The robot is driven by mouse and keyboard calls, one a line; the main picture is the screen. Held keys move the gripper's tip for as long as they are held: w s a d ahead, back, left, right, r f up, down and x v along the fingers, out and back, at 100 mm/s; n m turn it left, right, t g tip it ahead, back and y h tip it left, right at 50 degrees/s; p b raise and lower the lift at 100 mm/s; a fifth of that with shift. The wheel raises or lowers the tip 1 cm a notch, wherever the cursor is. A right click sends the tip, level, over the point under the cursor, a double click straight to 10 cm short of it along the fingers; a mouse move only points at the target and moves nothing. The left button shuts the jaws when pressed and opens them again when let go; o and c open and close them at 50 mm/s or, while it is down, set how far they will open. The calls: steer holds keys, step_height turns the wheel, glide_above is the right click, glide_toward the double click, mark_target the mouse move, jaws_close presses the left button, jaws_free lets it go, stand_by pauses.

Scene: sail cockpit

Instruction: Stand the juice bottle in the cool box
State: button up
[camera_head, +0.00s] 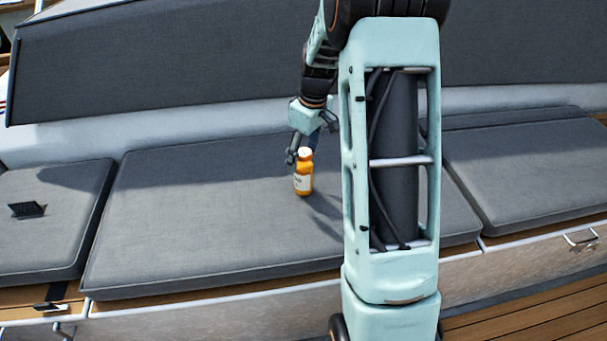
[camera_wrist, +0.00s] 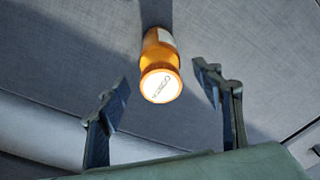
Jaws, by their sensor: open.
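The juice bottle (camera_head: 304,175) is orange with a white cap and a pale label. It stands upright on the grey seat cushion in the head view. In the wrist view the bottle (camera_wrist: 161,66) shows cap first, beyond the fingertips and between their lines. My gripper (camera_head: 303,146) is just behind and above the bottle's top in the head view. In the wrist view my gripper (camera_wrist: 164,78) has its two fingers wide apart with nothing held. I cannot tell whether a finger touches the bottle. No cool box is in view.
The middle seat cushion (camera_head: 190,210) is clear to the left of the bottle. A small dark object (camera_head: 28,210) lies on the left cushion. A padded backrest (camera_head: 180,60) rises behind. Wooden decking (camera_head: 540,315) shows at the lower right.

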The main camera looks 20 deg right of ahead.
mark_target(304, 175)
steer(key=f, duration=0.2)
steer(key=f+b, duration=0.1)
steer(key=f, duration=0.2)
steer(key=shift+w+a, duration=0.1)
steer(key=shift+a, duration=0.1)
steer(key=shift+c, duration=0.6)
steer(key=c, duration=1.3)
steer(key=shift+c, duration=0.9)
steer(key=shift+r, duration=0.15)
